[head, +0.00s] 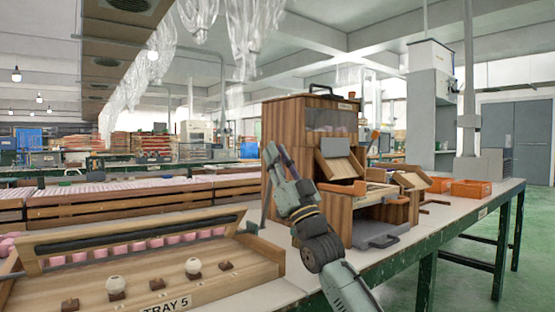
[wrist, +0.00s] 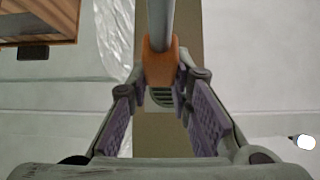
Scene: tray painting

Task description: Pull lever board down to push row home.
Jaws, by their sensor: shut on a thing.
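My gripper (head: 273,153) is raised in front of the left side of the wooden cabinet. In the wrist view its two fingers (wrist: 161,78) are closed on an orange grip (wrist: 160,62) on a grey rod (wrist: 160,22). In the head view the grip is not clear, but a thin dark rod (head: 264,208) stands just left of my arm. The wooden tray (head: 200,283) marked TRAY 5 lies at lower left. A tilted board with a dark bar (head: 140,232) runs along its back, with a row of pink pieces (head: 155,243) beneath it.
White balls (head: 193,266) and small brown blocks (head: 69,305) sit on the tray. The wooden cabinet (head: 285,135) stands right behind my arm, with a grey handled plate (head: 378,242) in front. Orange bins (head: 471,189) stand farther right. Some pale tabletop (head: 455,215) is bare.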

